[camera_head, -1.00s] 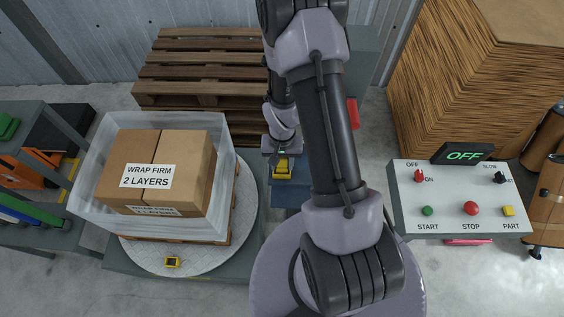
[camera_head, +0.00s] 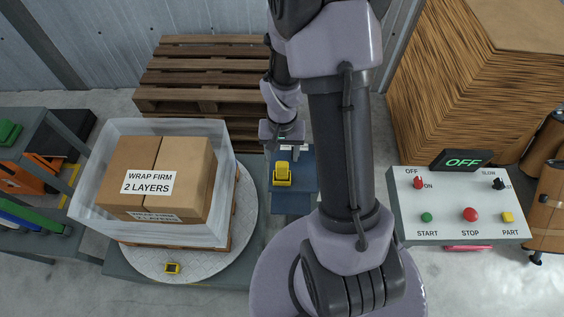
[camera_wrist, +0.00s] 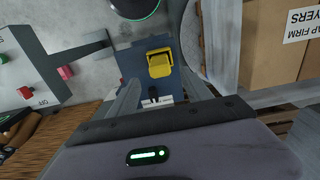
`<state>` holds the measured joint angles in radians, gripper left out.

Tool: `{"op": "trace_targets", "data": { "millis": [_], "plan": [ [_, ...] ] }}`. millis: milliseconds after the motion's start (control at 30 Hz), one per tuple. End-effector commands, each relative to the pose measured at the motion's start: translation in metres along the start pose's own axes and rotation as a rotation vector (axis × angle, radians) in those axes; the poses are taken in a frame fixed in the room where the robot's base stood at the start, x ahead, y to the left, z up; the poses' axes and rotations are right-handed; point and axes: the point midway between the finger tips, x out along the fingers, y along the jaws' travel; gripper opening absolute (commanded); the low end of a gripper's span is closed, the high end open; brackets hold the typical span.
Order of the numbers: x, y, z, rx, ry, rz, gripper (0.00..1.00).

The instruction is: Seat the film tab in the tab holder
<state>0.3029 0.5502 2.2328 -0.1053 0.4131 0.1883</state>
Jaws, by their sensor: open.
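A yellow block-shaped piece (camera_head: 282,174) sits on a blue-grey stand (camera_head: 292,199) right of the turntable; it also shows in the wrist view (camera_wrist: 159,62). I cannot tell for sure which part of it is the film tab and which the tab holder. My gripper (camera_wrist: 161,88) is open, its fingers spread wide, with the yellow piece ahead of the fingertips and apart from them. A small black and white part (camera_wrist: 155,99) shows between the fingers, lower down; I cannot tell whether it is touched.
A wrapped carton (camera_head: 170,180) stands on a pallet on the round turntable (camera_head: 135,261), with a small yellow and black piece (camera_head: 172,268) at its front. A control panel (camera_head: 460,198) is at the right, its display (camera_head: 462,160) reading OFF. Wooden pallets (camera_head: 200,75) are behind.

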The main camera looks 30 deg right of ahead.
Motion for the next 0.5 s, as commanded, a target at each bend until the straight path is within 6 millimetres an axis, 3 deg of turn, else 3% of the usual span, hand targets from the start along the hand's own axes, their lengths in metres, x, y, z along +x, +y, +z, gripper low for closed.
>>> {"op": "trace_targets", "data": {
  "millis": [167,267,367,400,500],
  "plan": [
    [-0.023,-0.001,0.000,-0.002,0.004,-0.001,0.58],
    [-0.058,-0.011,0.002,-0.012,0.044,-0.023,0.58],
    [-0.127,-0.032,0.021,-0.044,0.132,-0.081,0.58],
    [-0.157,-0.040,0.035,-0.062,0.169,-0.114,0.58],
    [-0.220,-0.053,0.081,-0.108,0.255,-0.207,0.58]
  ]
}}
